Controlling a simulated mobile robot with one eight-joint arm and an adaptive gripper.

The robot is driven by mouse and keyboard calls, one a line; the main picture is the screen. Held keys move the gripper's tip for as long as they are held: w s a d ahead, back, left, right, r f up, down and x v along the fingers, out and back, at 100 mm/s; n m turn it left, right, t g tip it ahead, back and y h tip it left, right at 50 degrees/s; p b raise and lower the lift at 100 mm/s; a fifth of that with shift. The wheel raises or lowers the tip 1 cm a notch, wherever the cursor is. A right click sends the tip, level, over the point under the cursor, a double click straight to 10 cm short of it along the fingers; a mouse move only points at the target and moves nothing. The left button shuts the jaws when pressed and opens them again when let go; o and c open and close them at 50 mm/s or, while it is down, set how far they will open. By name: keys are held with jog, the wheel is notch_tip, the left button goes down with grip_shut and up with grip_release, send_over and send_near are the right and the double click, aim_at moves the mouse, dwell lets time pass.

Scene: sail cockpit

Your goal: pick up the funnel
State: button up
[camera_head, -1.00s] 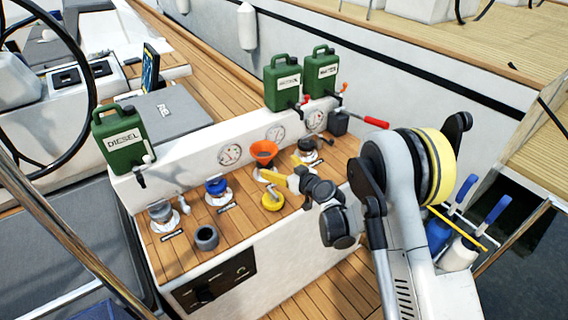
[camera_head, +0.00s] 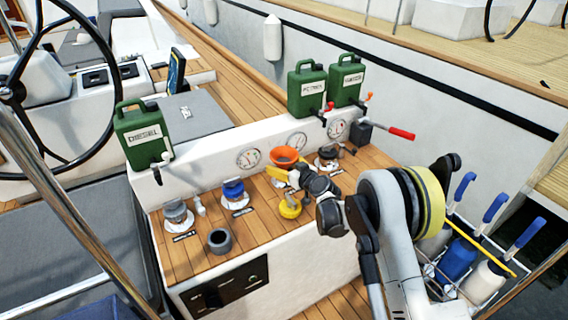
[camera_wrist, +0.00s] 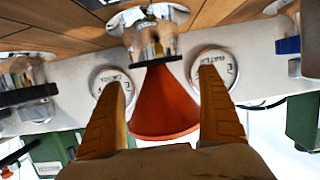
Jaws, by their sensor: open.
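The orange funnel (camera_head: 286,155) stands in a fitting on the wooden top of the console, wide mouth up, spout hidden. My gripper (camera_head: 277,173) has yellow fingers and is just in front of the funnel in the head view, partly overlapping its lower part. In the wrist view, which is upside down, the funnel (camera_wrist: 166,105) shows between the two spread fingers of my gripper (camera_wrist: 163,80), with visible gaps on both sides. The gripper is open and holds nothing.
Blue (camera_head: 233,190), grey (camera_head: 176,211) and yellow (camera_head: 290,209) caps sit near the funnel, with a grey cup (camera_head: 219,240) at the front. Green cans (camera_head: 307,88) stand on the ledge behind. A bottle rack (camera_head: 470,265) is at right.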

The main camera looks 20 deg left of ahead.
aim_at(285, 155)
jog(key=c, duration=1.5)
jog(key=shift+r+p, duration=0.35)
jog(key=shift+r, duration=0.3)
jog(key=shift+c, duration=0.2)
notch_tip(285, 155, up, 3)
jog(key=shift+p, duration=0.75)
jog(key=d+r+p, duration=0.1)
jog(key=d+r, duration=0.1)
jog(key=d, duration=0.1)
jog(key=d+r+p, duration=0.1)
jog(key=d+r, duration=0.1)
jog(key=d, duration=0.2)
jog(key=d+r+p, duration=0.2)
jog(key=d+r, duration=0.1)
jog(key=d, duration=0.1)
jog(key=shift+w+d, duration=0.2)
jog(key=shift+w, duration=0.15)
jog(key=shift+c, duration=0.7)
jog(key=shift+d+r+p, duration=0.15)
jog(key=shift+r+p, duration=0.25)
jog(key=shift+r, duration=1)
